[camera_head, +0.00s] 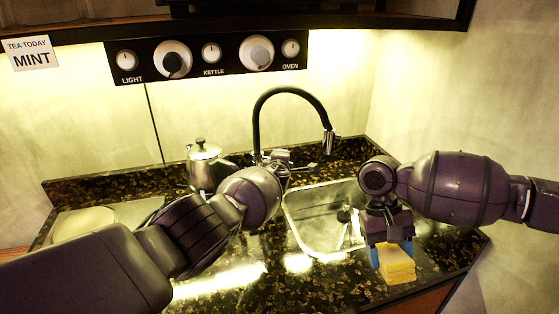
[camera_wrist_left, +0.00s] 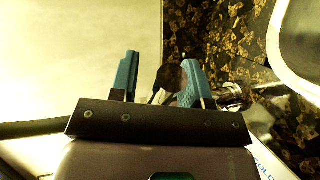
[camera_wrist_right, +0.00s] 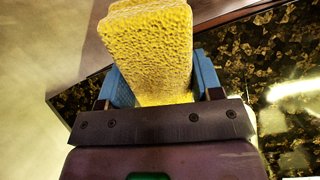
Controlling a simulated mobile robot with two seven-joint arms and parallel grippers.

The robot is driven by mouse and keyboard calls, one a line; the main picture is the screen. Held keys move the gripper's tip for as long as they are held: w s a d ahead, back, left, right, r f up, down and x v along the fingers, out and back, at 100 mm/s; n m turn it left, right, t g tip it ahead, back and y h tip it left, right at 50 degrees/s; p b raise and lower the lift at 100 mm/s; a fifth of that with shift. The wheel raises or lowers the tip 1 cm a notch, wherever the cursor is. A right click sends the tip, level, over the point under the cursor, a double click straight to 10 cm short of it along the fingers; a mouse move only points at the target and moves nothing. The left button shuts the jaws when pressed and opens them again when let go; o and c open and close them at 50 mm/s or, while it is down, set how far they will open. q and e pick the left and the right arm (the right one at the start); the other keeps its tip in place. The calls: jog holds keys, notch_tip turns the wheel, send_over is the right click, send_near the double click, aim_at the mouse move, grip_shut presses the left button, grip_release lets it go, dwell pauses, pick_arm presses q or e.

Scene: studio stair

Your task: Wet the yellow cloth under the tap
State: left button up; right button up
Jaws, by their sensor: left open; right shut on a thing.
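The yellow cloth (camera_head: 397,264), a thick porous block, hangs in my right gripper (camera_head: 390,250) over the counter's front edge, right of the sink. The right wrist view shows the cloth (camera_wrist_right: 150,50) between both blue fingers, which are shut on it. The black tap (camera_head: 262,105) arches over the sink (camera_head: 310,218), with its metal spout end (camera_head: 329,143) above the basin's back right. No water stream shows. My left gripper (camera_wrist_left: 158,75) is open by the tap's base, largely hidden by its own arm in the head view. A dark round-ended lever (camera_wrist_left: 170,78) shows between its fingers.
A metal kettle (camera_head: 202,168) stands left of the tap, close to my left arm. A round pale plate (camera_head: 84,222) lies at far left. The control panel (camera_head: 210,50) is on the wall above. A dark, thin object (camera_head: 345,215) is in the basin.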

pick_arm(q)
grip_shut()
dwell(0.3)
jog(key=shift+r, duration=0.1)
pick_arm(e)
jog(key=shift+r, duration=0.1)
jog(key=shift+s+r, duration=0.2)
jog(key=shift+s, duration=0.1)
pick_arm(q)
jog(key=shift+s+a+m+h, duration=0.15)
jog(key=shift+s+m+h, duration=0.25)
jog(key=shift+m+h, duration=0.25)
jog(key=shift+s+a+m+h, duration=0.15)
jog(key=shift+s+m+h, duration=0.25)
jog(key=shift+m+h, duration=0.25)
pick_arm(e)
jog(key=shift+s+a, duration=0.25)
jog(key=shift+s, duration=0.25)
pick_arm(q)
grip_release()
